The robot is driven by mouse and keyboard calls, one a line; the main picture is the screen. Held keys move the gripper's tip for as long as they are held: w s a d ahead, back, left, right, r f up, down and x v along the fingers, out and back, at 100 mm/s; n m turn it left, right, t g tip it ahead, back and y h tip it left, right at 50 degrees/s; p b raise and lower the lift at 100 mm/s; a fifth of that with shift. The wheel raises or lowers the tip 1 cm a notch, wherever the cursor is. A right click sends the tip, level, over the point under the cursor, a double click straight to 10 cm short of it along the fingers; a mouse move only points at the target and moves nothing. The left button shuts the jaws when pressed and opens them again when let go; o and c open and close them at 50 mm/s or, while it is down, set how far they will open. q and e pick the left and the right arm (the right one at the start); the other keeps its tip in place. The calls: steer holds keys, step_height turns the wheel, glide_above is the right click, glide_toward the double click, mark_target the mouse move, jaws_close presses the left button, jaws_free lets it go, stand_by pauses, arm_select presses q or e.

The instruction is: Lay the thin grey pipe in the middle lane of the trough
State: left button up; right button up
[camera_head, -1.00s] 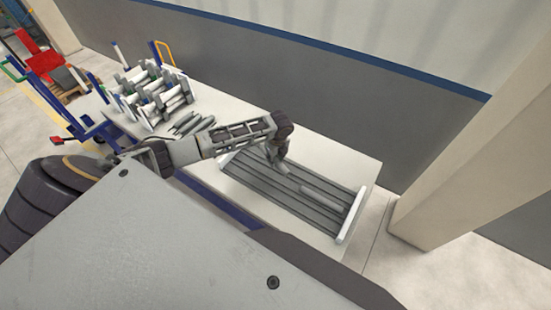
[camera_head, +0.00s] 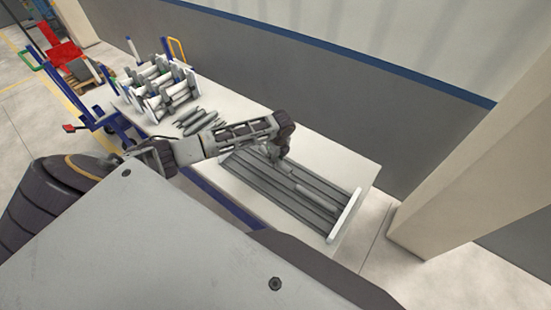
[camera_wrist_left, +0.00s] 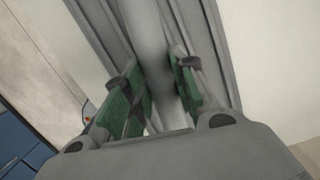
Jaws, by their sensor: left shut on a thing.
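The trough (camera_head: 330,207) is a dark grey tray with parallel lanes and a white end board, lying on the pale table. My left gripper (camera_head: 281,158) is over its far part, shut on the thin grey pipe (camera_head: 312,195). The pipe runs lengthwise along the lanes towards the white end board. In the left wrist view, the pipe (camera_wrist_left: 150,45) passes between the green-padded fingers of the gripper (camera_wrist_left: 160,90), with trough ridges on both sides. I cannot tell whether the pipe touches the lane floor, or exactly which lane it is over. My right gripper is out of view.
Several grey pipes (camera_head: 197,121) lie on the table left of the trough. Behind them stands a rack (camera_head: 158,88) with white and grey pieces. A blue cart (camera_head: 95,112) is at the table's left end. A wall and a pale pillar (camera_head: 450,180) bound the right.

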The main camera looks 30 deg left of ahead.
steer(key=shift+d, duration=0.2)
arm_select(q)
steer(key=shift+w+n, duration=0.1)
steer(key=shift+n, duration=0.4)
steer(key=shift+n, duration=0.4)
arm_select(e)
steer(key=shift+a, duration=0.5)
arm_select(q)
steer(key=shift+f, duration=0.1)
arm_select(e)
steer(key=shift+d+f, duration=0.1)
